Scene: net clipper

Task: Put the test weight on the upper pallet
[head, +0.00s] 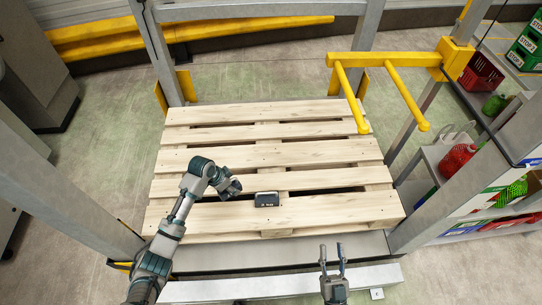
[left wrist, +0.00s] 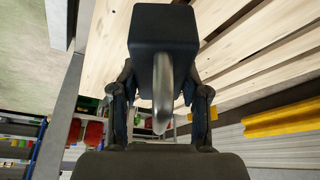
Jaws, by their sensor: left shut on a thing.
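The test weight (head: 266,199) is a small dark block with white lettering, seen over the front boards of the wooden pallet (head: 270,155). Whether it rests on the boards or hangs just above them I cannot tell. In the left wrist view, the weight (left wrist: 163,28) has a metal handle that lies between the fingers. My left gripper (head: 236,187) is shut on the weight, at its left side in the head view. My right gripper (head: 332,258) is open and empty, in front of the pallet's front edge.
Grey posts frame the pallet on both sides. Yellow prongs (head: 385,92) jut over its back right corner. Shelves with red and green net bags (head: 458,158) and crates (head: 481,76) stand at the right. Most of the pallet's top is clear.

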